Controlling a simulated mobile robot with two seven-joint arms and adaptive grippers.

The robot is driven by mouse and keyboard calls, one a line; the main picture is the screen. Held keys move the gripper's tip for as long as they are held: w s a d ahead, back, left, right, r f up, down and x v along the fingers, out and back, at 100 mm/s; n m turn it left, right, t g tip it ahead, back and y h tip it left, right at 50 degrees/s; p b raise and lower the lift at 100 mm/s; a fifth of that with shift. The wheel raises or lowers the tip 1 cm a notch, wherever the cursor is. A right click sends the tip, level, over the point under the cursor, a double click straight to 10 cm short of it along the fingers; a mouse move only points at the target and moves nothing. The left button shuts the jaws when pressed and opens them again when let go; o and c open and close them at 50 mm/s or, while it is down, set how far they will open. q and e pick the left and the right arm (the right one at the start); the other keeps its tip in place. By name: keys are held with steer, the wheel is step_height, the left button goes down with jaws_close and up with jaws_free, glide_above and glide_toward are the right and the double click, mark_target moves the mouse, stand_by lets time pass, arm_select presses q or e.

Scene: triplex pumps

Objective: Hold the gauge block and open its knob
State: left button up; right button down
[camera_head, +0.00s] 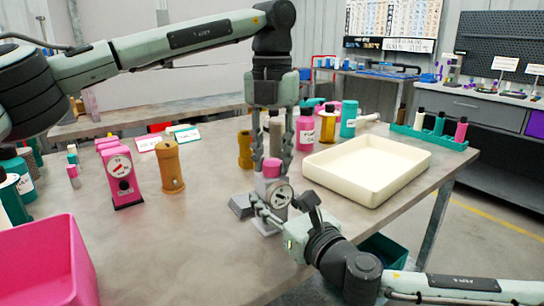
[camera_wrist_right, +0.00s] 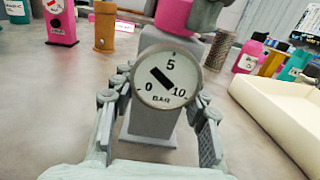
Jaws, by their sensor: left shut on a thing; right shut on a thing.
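The gauge block (camera_head: 267,224) is grey and stands upright on the table, with a round white dial (camera_head: 277,197) and a pink knob (camera_head: 271,168) on top. In the right wrist view the dial (camera_wrist_right: 167,79) reads 0, 5, 10 BAR and has a slanted black pointer. My left gripper (camera_head: 272,163) comes straight down from above and is shut on the pink knob (camera_wrist_right: 172,15), a finger on each side. My right gripper (camera_head: 272,211) reaches in low from the front right and is shut on the grey body (camera_wrist_right: 150,125) below the dial, partly hiding it.
A cream tray (camera_head: 318,178) lies close on the right. A pink gauge unit (camera_head: 120,180) and an ochre cylinder (camera_head: 171,168) stand to the left, and another ochre cylinder (camera_head: 245,150) behind. A pink bin (camera_head: 45,265) fills the near left. The front middle of the table is clear.

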mark_target(272, 161)
stand_by(0.5)
arm_select(q)
steer(key=o, duration=1.2)
steer(key=shift+c, duration=0.2)
step_height(272, 161, up, 12)
arm_select(e)
steer(key=c, duration=0.7)
jaws_free()
steer(key=shift+c, duration=0.2)
